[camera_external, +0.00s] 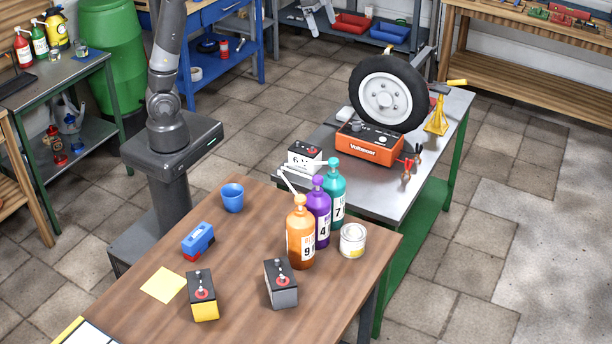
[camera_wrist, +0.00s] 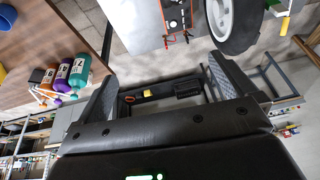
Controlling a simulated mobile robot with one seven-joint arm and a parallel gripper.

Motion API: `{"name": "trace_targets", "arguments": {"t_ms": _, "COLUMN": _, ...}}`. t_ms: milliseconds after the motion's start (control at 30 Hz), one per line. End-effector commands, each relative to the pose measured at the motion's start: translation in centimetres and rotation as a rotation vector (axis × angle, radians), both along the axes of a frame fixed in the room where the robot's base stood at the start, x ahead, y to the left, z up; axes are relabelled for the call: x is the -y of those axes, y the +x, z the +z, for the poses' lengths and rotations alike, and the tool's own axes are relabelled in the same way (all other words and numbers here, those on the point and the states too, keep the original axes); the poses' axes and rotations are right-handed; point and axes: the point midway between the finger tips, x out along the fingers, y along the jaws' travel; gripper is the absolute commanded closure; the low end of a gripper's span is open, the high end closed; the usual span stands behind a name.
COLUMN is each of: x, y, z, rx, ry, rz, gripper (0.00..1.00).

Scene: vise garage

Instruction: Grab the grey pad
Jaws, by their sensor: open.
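I cannot make out a thing that is surely the grey pad. A small pale grey block (camera_external: 345,113) lies beside the wheel on the steel bench, too small to identify. A flat yellow square pad (camera_external: 163,285) lies on the wooden table. My gripper (camera_wrist: 162,72) shows in the wrist view with its two dark fingers wide apart and nothing held between them. It is out of frame in the external view, where my arm rises past the top edge.
The wooden table (camera_external: 135,318) holds bottles, a can (camera_external: 353,240), a blue cup (camera_external: 232,198) and a grey battery (camera_external: 281,284). The steel bench (camera_external: 405,200) carries a wheel (camera_external: 355,92), an orange charger (camera_external: 368,146) and a yellow stand (camera_external: 437,118).

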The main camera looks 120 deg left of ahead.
Motion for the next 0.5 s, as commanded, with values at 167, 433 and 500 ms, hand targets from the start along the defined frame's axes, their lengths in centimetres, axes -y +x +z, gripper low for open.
{"name": "trace_targets", "arguments": {"t_ms": 167, "x": -10.2, "y": -1.5, "z": -2.1, "rx": 0.008, "ry": -0.023, "rz": 0.007, "gripper": 0.00}}
{"name": "trace_targets", "arguments": {"t_ms": 433, "x": -19.3, "y": -5.0, "z": -4.6, "rx": 0.032, "ry": -0.037, "rz": 0.000, "gripper": 0.00}}
{"name": "trace_targets", "arguments": {"t_ms": 500, "x": -20.9, "y": -5.9, "z": -5.2, "rx": 0.039, "ry": -0.040, "rz": 0.001, "gripper": 0.00}}
